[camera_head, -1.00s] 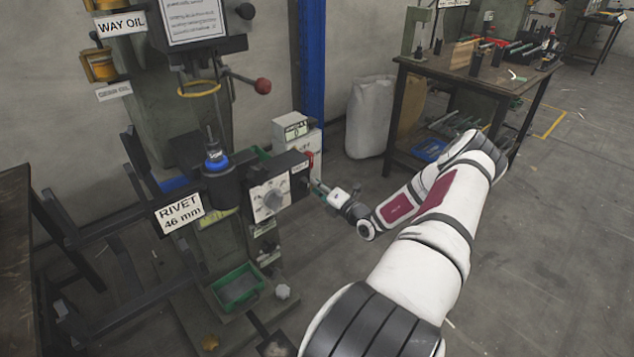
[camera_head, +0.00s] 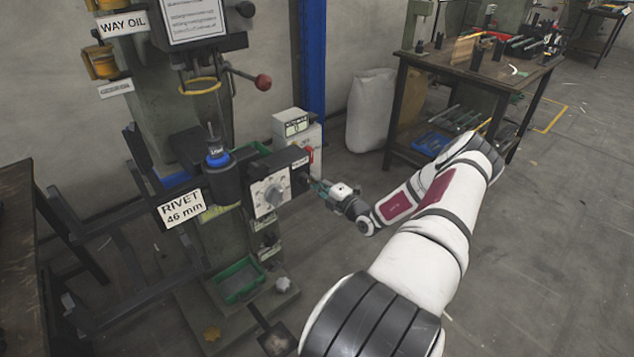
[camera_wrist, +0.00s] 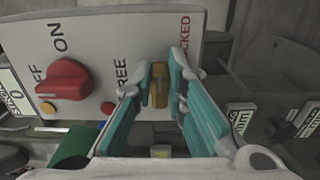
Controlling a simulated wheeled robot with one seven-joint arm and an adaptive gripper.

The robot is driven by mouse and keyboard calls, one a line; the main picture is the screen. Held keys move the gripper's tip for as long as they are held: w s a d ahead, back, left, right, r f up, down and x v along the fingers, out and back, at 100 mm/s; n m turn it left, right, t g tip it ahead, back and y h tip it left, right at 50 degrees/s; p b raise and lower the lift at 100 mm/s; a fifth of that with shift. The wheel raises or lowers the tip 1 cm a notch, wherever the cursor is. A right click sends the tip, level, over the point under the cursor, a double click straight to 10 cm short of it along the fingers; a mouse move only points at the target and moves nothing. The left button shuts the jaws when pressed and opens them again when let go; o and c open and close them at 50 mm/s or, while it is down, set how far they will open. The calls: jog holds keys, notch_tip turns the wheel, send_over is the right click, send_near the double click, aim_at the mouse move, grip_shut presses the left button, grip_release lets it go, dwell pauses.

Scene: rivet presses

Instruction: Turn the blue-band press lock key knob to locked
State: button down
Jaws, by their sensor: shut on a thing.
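The blue-band press (camera_head: 224,185) stands at centre left in the head view, with a blue ring (camera_head: 217,160) on its ram. The lock key knob (camera_wrist: 159,88), brass-brown and upright in the wrist view, sits on a white panel (camera_wrist: 130,45) between the FREE label (camera_wrist: 121,72) at left and the LOCKED label (camera_wrist: 186,33) at upper right. My gripper (camera_wrist: 159,72) has its teal-padded fingers on both sides of the knob and is shut on it. In the head view, my gripper (camera_head: 316,185) reaches the box's right side; the knob is hidden there.
A red ON/OFF knob (camera_wrist: 66,85) is close left of the fingers on the same panel. The press's dial box (camera_head: 271,194) is beside my gripper. A workbench (camera_head: 470,72) and white sack (camera_head: 370,110) stand behind. The floor at right is open.

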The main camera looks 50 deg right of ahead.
jog(key=c, duration=1.6)
grip_release()
jog(key=v, duration=1.2)
